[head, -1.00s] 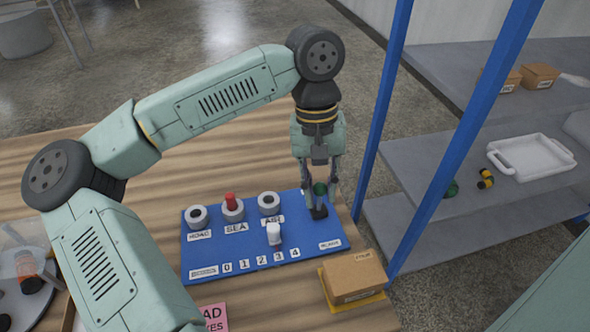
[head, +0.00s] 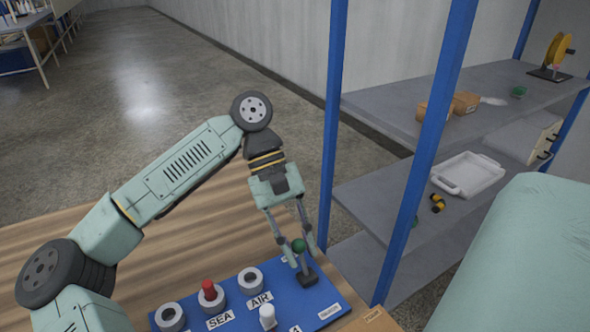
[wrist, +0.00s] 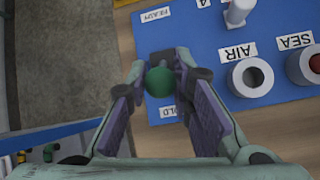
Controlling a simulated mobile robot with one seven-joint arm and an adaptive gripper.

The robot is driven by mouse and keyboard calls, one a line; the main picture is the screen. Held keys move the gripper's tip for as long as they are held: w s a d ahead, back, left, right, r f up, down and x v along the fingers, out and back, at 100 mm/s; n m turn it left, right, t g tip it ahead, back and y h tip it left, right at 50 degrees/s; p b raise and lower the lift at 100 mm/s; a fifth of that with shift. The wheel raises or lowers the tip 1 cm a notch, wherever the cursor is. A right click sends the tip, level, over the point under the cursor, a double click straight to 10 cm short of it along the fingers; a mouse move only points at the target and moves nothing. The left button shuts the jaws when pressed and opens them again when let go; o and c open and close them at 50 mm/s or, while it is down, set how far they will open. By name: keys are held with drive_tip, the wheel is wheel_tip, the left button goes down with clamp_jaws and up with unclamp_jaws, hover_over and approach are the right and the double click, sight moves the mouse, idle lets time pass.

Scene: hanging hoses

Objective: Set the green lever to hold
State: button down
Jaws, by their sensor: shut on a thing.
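The green lever (head: 299,246) has a round green knob on a dark stem and black base, at the far right corner of the blue panel (head: 245,306). My gripper (head: 295,250) comes down from above with its fingers on either side of the knob, shut on it. In the wrist view the green knob (wrist: 160,82) sits between the fingertips. A partly covered label (wrist: 168,112), seemingly HOLD, lies beside the lever; another white label (wrist: 156,15) lies on its other side. I cannot tell which setting the lever is at.
The panel also has ring-shaped sockets marked SEA (head: 211,296) and AIR (head: 251,281), one holding a red plug, and a white knob (head: 268,316). A blue shelf post (head: 335,130) stands close to the right of my gripper. Shelves hold a white tray (head: 468,176) and boxes.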

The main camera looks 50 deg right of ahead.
drive_tip(key=c, duration=1.4)
unclamp_jaws()
drive_tip(key=v, duration=1.2)
drive_tip(key=shift+a+r, duration=0.1)
